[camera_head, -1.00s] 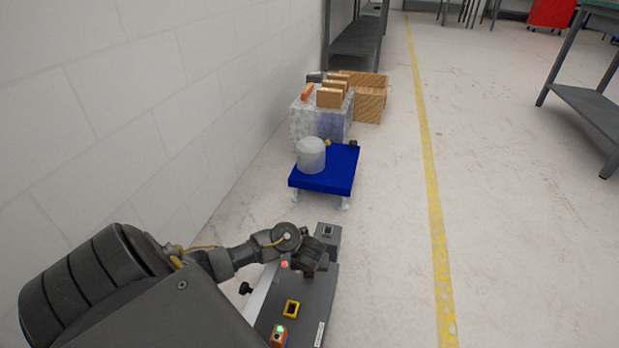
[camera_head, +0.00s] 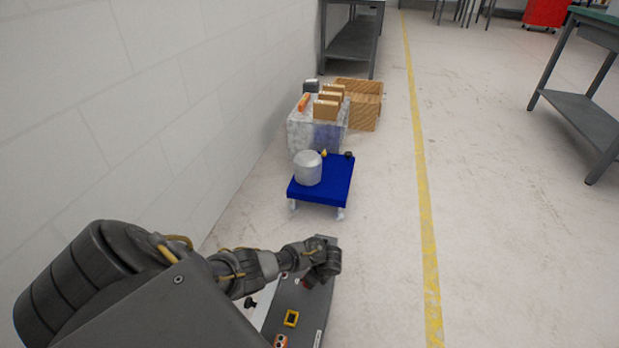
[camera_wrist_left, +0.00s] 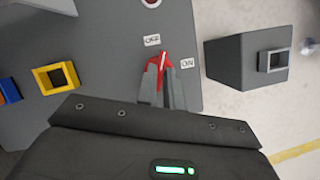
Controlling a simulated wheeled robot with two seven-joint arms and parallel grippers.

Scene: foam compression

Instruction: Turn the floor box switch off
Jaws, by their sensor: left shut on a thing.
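The grey floor box (camera_head: 307,302) stands on the floor at the bottom middle of the head view, partly hidden by my left arm. In the left wrist view its top (camera_wrist_left: 105,45) shows a red switch (camera_wrist_left: 161,61) with a white line, beside an OFF label (camera_wrist_left: 152,40) and an ON label (camera_wrist_left: 188,63). The white line points up, just right of the OFF label. My left gripper (camera_wrist_left: 162,80) is shut on the red switch; in the head view it is over the box (camera_head: 318,277). A dark red lamp (camera_wrist_left: 151,3) is cut by the top edge.
A yellow-framed socket (camera_wrist_left: 55,79) is on the box top. A blue cart (camera_head: 322,190) with a white cylinder (camera_head: 308,168) stands beyond the box, before a clear bin (camera_head: 317,133) and wooden crate (camera_head: 364,105).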

